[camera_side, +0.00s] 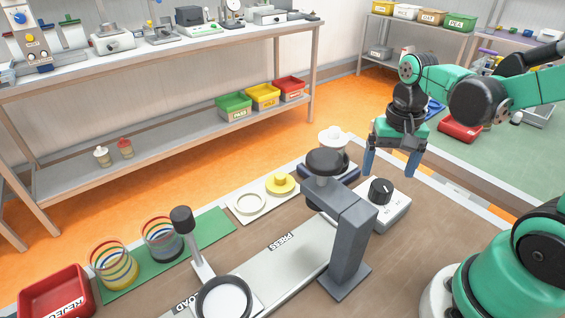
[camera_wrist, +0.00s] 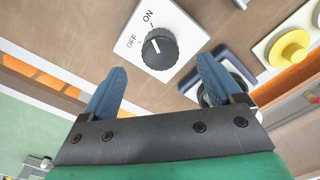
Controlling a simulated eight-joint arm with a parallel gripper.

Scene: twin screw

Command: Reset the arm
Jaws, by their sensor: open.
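My gripper (camera_side: 391,167) is at the right in the side view, raised above the far edge of the table. Its two blue fingers point down and stand apart with nothing between them. In the wrist view my gripper (camera_wrist: 160,90) shows both fingers open. Beyond them is a white switch box with a black knob (camera_wrist: 160,48) and the words OFF and ON. In the side view the box with its black knob (camera_side: 381,191) stands on the table, just below and beside my gripper.
A grey press (camera_side: 350,240) stands left of the knob box. A yellow knobbed piece (camera_side: 280,183) sits in a white plate behind it. Striped glasses (camera_side: 112,262), a red REJECT bin (camera_side: 55,295) and a round-framed piece (camera_side: 224,300) are at the left and front.

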